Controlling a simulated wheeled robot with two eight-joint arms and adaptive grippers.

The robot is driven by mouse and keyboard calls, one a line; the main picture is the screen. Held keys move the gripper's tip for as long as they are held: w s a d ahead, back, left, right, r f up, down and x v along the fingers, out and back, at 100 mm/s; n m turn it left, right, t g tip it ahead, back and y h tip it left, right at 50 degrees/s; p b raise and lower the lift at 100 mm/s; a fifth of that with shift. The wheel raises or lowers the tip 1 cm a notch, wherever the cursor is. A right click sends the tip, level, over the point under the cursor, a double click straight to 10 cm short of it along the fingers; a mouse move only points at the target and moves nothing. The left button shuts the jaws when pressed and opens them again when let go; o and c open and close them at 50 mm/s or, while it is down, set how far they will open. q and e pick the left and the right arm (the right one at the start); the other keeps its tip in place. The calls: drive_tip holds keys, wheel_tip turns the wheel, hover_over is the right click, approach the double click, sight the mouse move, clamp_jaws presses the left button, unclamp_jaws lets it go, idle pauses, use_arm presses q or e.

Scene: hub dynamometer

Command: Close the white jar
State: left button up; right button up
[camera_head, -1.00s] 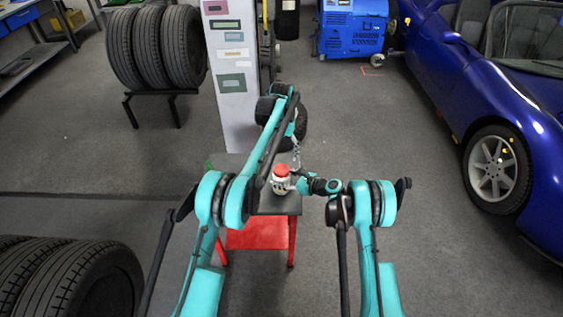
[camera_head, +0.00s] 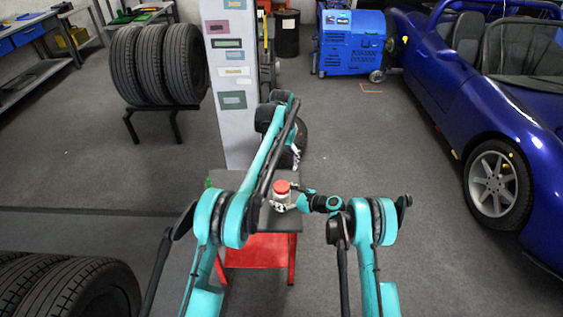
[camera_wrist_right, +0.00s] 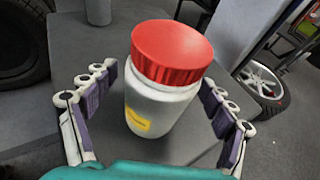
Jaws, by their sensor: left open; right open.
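The white jar (camera_head: 281,201) stands upright on the grey top of a small table (camera_head: 285,222). Its ribbed red lid (camera_head: 282,187) sits on its mouth; I cannot tell if it is tight. In the right wrist view the jar (camera_wrist_right: 155,108), with a yellow label, and the lid (camera_wrist_right: 172,50) show large between the fingers of my right gripper (camera_wrist_right: 160,105). That gripper is open, with its fingers on both sides of the jar, apparently apart from it. My left gripper (camera_head: 296,157) is open and empty, above and beyond the jar.
The table has a red lower shelf (camera_head: 262,252). A white pillar with small signs (camera_head: 230,90) stands behind it. Tyres (camera_head: 155,65) are on a rack at the left, a blue machine (camera_head: 350,45) is behind, and a blue car (camera_head: 495,110) is at the right. Floor between is free.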

drive_tip(key=v, duration=1.2)
